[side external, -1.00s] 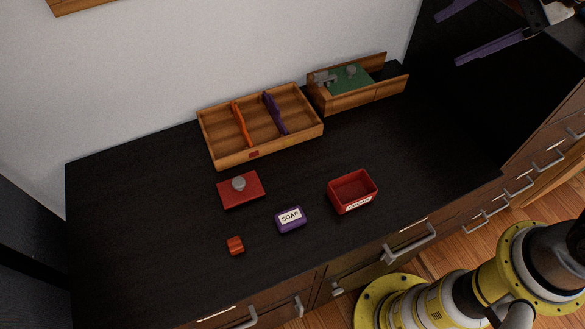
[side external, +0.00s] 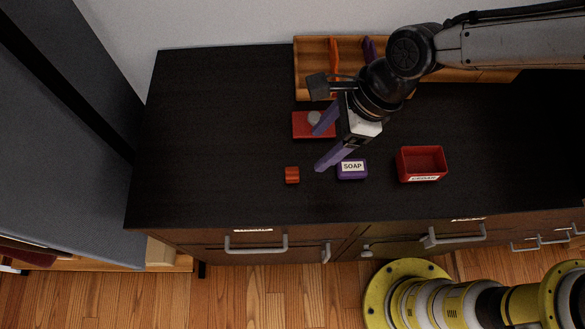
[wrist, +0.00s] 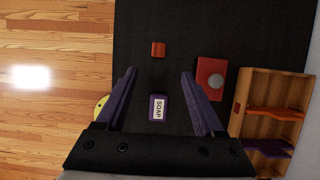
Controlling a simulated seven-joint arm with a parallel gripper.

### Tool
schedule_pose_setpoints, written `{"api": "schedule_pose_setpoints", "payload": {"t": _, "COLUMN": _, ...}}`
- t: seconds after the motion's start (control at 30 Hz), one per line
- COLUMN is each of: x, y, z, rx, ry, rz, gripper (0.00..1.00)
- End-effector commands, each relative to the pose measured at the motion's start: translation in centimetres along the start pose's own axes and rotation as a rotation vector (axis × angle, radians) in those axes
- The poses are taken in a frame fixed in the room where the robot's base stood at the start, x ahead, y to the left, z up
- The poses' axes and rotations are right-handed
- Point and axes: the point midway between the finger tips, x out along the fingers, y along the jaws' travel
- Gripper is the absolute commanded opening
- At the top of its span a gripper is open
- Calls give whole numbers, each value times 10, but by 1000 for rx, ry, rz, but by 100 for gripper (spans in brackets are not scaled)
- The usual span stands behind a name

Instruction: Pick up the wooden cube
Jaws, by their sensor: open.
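The wooden cube (side external: 292,175) is small and reddish-brown and rests on the black desk top (side external: 215,130) near its front edge. It also shows in the wrist view (wrist: 158,49), ahead of the fingertips and between their lines. My gripper (side external: 318,148) is open and empty, with two purple fingers. In the side view it hangs over the desk, to the right of the cube and apart from it. In the wrist view the fingers (wrist: 159,72) are spread wide, with the soap between them further down.
A purple soap bar (side external: 352,169) lies right of the cube. A red lid with a grey knob (side external: 300,126) lies behind it, partly covered by a finger. An open red box (side external: 421,164) stands further right. A wooden divided tray (side external: 312,72) is at the back. Left desk is clear.

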Motion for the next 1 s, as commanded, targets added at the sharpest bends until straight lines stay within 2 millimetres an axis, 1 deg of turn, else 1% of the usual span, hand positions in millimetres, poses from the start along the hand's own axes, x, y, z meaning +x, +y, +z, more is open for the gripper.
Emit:
{"api": "schedule_pose_setpoints", "payload": {"t": 0.03, "x": 12, "y": 1, "z": -1, "rx": 0, "ry": 3, "rz": 3, "gripper": 70}}
{"api": "schedule_pose_setpoints", "payload": {"t": 0.1, "x": 25, "y": 1, "z": -1, "rx": 1, "ry": 2, "rz": 3, "gripper": 70}}
{"api": "schedule_pose_setpoints", "payload": {"t": 0.23, "x": 43, "y": 0, "z": 0, "rx": -1, "ry": 1, "rz": 1, "gripper": 70}}
{"api": "schedule_pose_setpoints", "payload": {"t": 0.47, "x": 58, "y": 0, "z": 0, "rx": 0, "ry": 0, "rz": 0, "gripper": 70}}
{"api": "schedule_pose_setpoints", "payload": {"t": 0.7, "x": 91, "y": 4, "z": 0, "rx": -1, "ry": 1, "rz": 1, "gripper": 70}}
{"api": "schedule_pose_setpoints", "payload": {"t": 0.8, "x": 101, "y": 3, "z": 0, "rx": 0, "ry": 0, "rz": -1, "gripper": 70}}
{"api": "schedule_pose_setpoints", "payload": {"t": 0.9, "x": 105, "y": 3, "z": 1, "rx": 0, "ry": -1, "rz": -1, "gripper": 70}}
{"api": "schedule_pose_setpoints", "payload": {"t": 1.0, "x": 105, "y": 3, "z": 1, "rx": 0, "ry": -1, "rz": -2, "gripper": 70}}
